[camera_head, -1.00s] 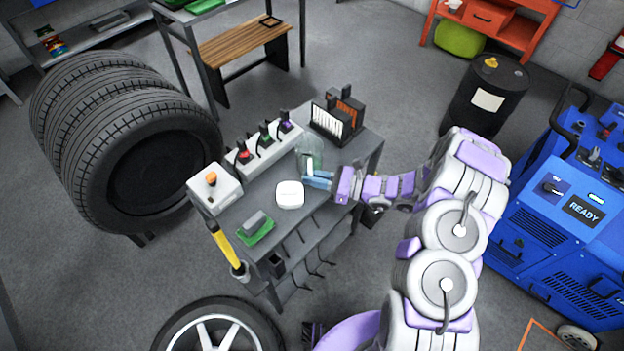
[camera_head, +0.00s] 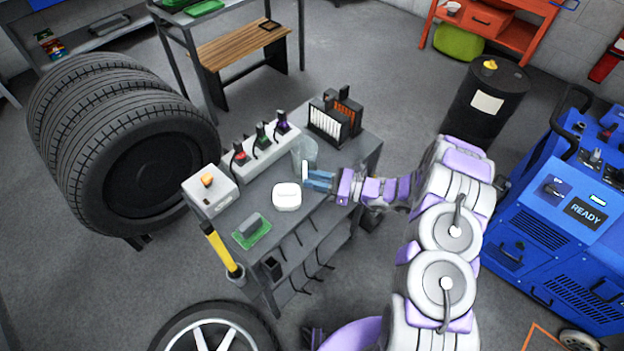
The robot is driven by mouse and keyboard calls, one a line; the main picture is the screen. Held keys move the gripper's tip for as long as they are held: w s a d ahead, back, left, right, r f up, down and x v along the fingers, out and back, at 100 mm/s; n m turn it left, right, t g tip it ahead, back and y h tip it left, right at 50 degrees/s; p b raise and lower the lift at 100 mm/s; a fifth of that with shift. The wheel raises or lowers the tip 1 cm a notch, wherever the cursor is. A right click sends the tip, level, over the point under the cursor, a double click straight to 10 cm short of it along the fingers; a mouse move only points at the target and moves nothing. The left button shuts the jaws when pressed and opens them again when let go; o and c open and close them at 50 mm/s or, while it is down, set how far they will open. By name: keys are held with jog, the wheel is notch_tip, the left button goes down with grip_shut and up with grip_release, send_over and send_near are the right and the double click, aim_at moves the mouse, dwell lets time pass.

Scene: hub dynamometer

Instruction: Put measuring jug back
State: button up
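The measuring jug (camera_head: 306,150) is a clear, see-through vessel on the grey cart top (camera_head: 318,218), near its back edge. A white strip on its near side looks like its handle. My gripper (camera_head: 311,180) has blue fingers and reaches in from the right, with its tips at this strip. The jug looks about upright. I cannot tell whether the fingers are closed on the handle or only beside it, nor whether the jug's base touches the cart top.
A white lidded container (camera_head: 286,196) stands just left of my gripper. A control box (camera_head: 209,191) and a green pad (camera_head: 252,232) are at left. A blue machine (camera_head: 550,225) stands right.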

jog(key=shift+o, duration=1)
jog(key=shift+d+r, duration=0.25)
jog(key=shift+d, duration=0.95)
jog(key=shift+s+a+f, duration=0.1)
jog(key=shift+a+f, duration=0.1)
jog(key=shift+a, duration=0.8)
jog(key=s+d+p, duration=0.2)
jog(key=d, duration=1)
jog(key=s+a+r+n+g+h, duration=0.3)
jog(key=s+a+r+n+g, duration=0.15)
jog(key=s+r+n, duration=0.35)
jog(key=s+a+r+n+g+h, duration=0.4)
jog(key=s+r, duration=0.3)
jog(key=r, duration=0.4)
jog(key=s+d+r+n+t+h, duration=0.1)
jog(key=s+d+r+n+h, duration=0.1)
jog(key=s, duration=0.4)
jog(key=s+d+r+n+t+h, duration=0.1)
jog(key=s+d+r+n+h, duration=0.1)
jog(key=s+d+h, duration=0.3)
jog(key=s+d+r+n+t+h, duration=0.1)
jog(key=s+d+r+n+h, duration=0.1)
jog(key=s+d+n+h, duration=0.2)
jog(key=shift+s+d+r, duration=0.4)
jog(key=shift+s+d, duration=1.35)
jog(key=shift+s, duration=0.95)
jog(key=shift+d+t, duration=0.1)
jog(key=shift+t, duration=0.15)
